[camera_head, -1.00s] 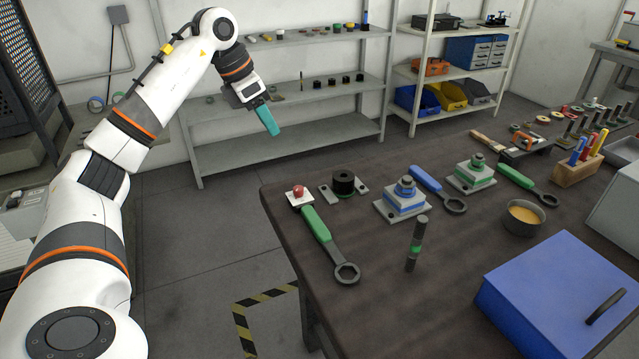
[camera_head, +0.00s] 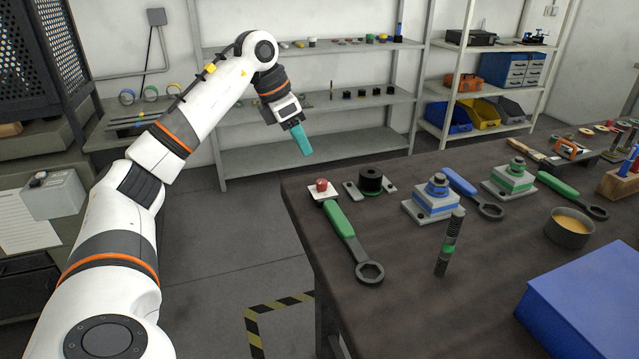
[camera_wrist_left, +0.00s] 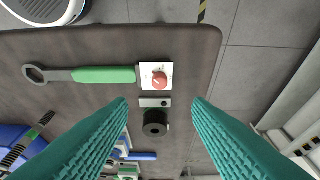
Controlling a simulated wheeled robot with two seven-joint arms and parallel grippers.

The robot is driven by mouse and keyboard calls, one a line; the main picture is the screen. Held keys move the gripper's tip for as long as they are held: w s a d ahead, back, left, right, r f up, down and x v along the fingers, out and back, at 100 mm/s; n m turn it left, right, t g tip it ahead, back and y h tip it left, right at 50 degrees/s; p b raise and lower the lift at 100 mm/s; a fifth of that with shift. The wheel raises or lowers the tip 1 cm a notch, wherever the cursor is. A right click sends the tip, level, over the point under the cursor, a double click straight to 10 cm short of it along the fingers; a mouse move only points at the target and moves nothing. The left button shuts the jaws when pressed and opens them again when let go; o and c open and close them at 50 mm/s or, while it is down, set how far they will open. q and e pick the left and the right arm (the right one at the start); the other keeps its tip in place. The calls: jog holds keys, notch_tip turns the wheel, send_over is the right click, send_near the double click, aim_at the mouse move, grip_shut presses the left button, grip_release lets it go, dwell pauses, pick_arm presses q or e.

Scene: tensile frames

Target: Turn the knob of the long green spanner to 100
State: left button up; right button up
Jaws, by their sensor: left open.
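A long spanner with a green handle (camera_head: 338,218) and dark ring head (camera_head: 369,271) lies on the near left of the bench. At its handle end is a red knob (camera_head: 321,185) on a white plate (camera_head: 331,195). In the left wrist view, the knob (camera_wrist_left: 159,80) shows a pale mark on top, and the green handle (camera_wrist_left: 103,75) points left. My left gripper (camera_head: 305,152) is open and empty, with teal fingers, above and behind the bench's left edge, apart from the knob. Its fingers frame a black cylinder in the wrist view. My right gripper is not seen.
A black cylinder (camera_head: 371,179) on a grey base stands beside the knob. Shelves (camera_head: 320,145) are behind.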

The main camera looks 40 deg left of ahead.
aim_at(322, 181)
pick_arm(q)
jog(key=b+x, duration=0.2)
jog(key=x, duration=0.9)
jog(key=shift+w+f, duration=0.1)
jog(key=shift+f, duration=0.15)
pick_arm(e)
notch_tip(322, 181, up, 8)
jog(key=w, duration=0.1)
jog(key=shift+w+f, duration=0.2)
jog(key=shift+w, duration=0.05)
pick_arm(q)
jog(key=shift+c, duration=0.5)
jog(key=c, duration=0.9)
